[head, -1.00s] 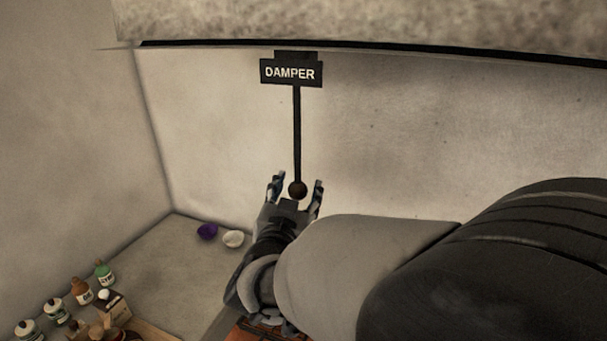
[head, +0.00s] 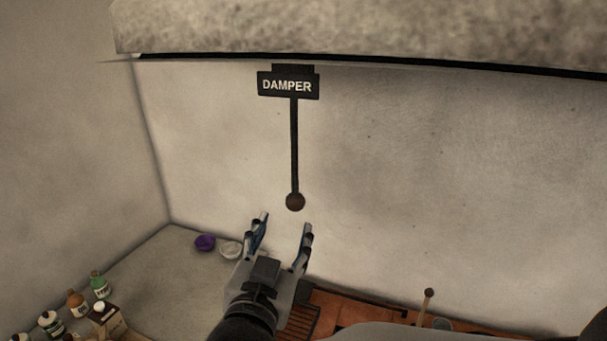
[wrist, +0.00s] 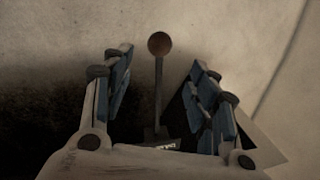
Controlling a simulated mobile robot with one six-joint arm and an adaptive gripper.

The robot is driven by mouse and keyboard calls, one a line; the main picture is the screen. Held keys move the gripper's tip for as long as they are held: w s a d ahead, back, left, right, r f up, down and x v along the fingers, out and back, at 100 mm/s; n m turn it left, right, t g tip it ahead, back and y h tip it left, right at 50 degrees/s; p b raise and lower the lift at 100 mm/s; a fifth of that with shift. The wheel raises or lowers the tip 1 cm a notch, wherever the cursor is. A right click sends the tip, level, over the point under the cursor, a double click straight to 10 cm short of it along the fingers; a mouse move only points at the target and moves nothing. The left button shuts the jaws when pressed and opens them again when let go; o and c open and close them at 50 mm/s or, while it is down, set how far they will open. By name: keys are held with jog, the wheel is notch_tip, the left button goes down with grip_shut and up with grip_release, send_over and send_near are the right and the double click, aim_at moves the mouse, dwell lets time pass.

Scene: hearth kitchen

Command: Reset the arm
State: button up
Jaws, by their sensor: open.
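My gripper (head: 284,226) is open and empty in the head view, its two fingers spread and pointing up. It is just below the round brown knob (head: 295,201) of the damper rod (head: 294,145), apart from it. The rod hangs straight down from a black sign (head: 288,85) reading DAMPER. In the wrist view the knob (wrist: 159,43) shows beyond and between the open blue-padded fingers (wrist: 160,85), with nothing between the pads that I can see touching them.
A stone hood edge (head: 350,30) crosses the top. A purple bowl (head: 205,242) and a white bowl (head: 230,250) sit on the counter (head: 160,275) left of my gripper. Several bottles (head: 77,303) and a carton (head: 106,320) stand lower left. An orange-brown surface (head: 365,316) lies below right.

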jog(key=s+d+f+n+g+y+b, duration=0.2)
jog(key=s+f+g+y+b, duration=0.15)
jog(key=f, duration=0.25)
jog(key=s+d+f+n+g+y+b, duration=0.2)
jog(key=d+f+n+g+y+b, duration=0.1)
jog(key=f+y+b, duration=0.15)
jog(key=s+d+f+g+h+b, duration=0.1)
jog(key=s+d+f+g+h, duration=0.1)
jog(key=s+d+f, duration=0.3)
jog(key=s+d+f+m+g+h+b, duration=0.1)
jog(key=s+d+f+g+h+b, duration=0.1)
jog(key=s+d+f, duration=0.4)
jog(key=s+d+g+h, duration=0.1)
jog(key=s+d+g, duration=0.1)
jog(key=s, duration=0.3)
jog(key=shift+d+f+g+b, duration=0.25)
jog(key=shift+g+b, duration=0.05)
jog(key=shift+g, duration=0.05)
